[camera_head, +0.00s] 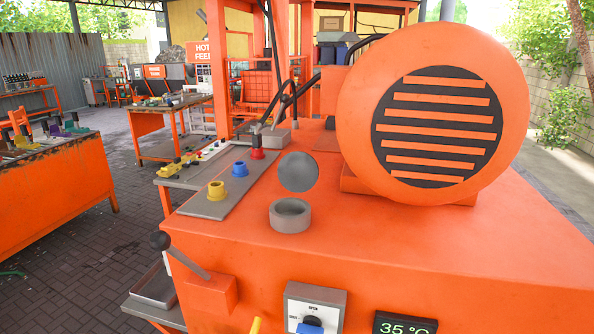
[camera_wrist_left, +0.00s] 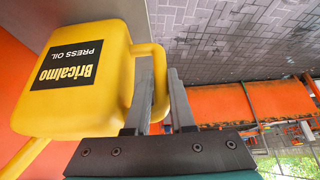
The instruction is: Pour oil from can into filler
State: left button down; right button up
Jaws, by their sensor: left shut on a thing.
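The can's thin spout (camera_wrist_left: 25,155) points to the lower left there. In the head view, the filler (camera_head: 290,222) is a short grey ring on top of the orange machine. A round grey cap (camera_head: 298,172) shows just behind it, apparently raised open. A small yellow tip (camera_head: 256,325) shows at the bottom edge; I cannot tell if it is the spout. My right gripper is out of view.
The orange machine (camera_head: 420,240) has a large round vented housing (camera_head: 435,115) right of the filler. A lever with a black knob (camera_head: 160,241) stands at its front left. Blue, yellow and red fittings (camera_head: 239,170) line its left edge. The space above the filler is clear.

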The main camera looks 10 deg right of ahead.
pick_arm(q)
jog(key=shift+w+r, duration=0.1)
jog(key=shift+w, duration=0.1)
jog(key=shift+r, duration=0.15)
jog(key=shift+r+p, duration=1.25)
jog(key=shift+r, duration=0.1)
jog(key=shift+s, duration=0.1)
